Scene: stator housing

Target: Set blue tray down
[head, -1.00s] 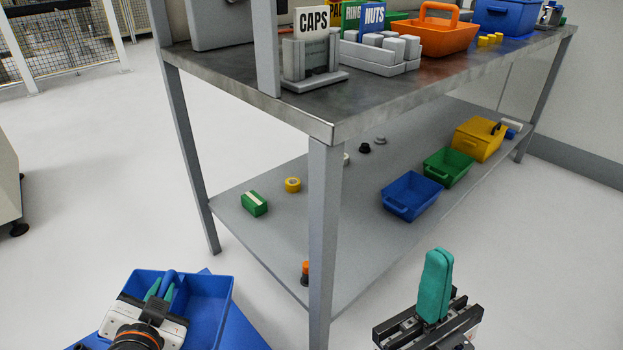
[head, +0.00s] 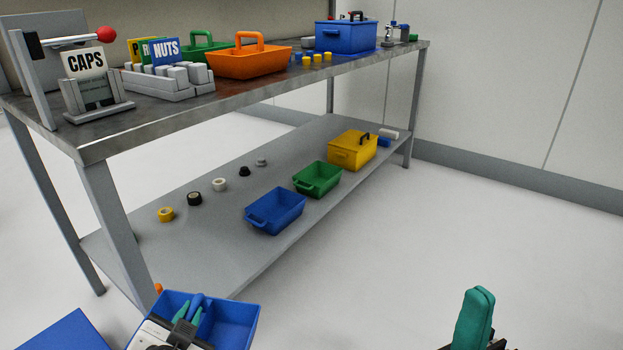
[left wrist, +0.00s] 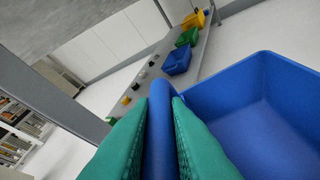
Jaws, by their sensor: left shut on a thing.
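My left gripper (head: 186,322) is shut on the handle of a blue tray (head: 236,328) at the bottom left of the head view. In the left wrist view the green fingers of the left gripper (left wrist: 160,125) pinch the tray's handle, and the empty inside of the tray (left wrist: 262,110) shows to the right. The tray is held up in front of the bench's near end. My right gripper (head: 475,318) stands upright at the bottom right, apart from everything; its green fingers overlap in this view.
The workbench has a steel top (head: 200,105) holding bins and signs, and a lower shelf (head: 150,235). On the shelf are another blue tray (head: 276,211), a green tray (head: 317,179), a yellow box (head: 352,150) and several tape rolls. A blue surface (head: 70,335) lies at lower left. Floor at right is clear.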

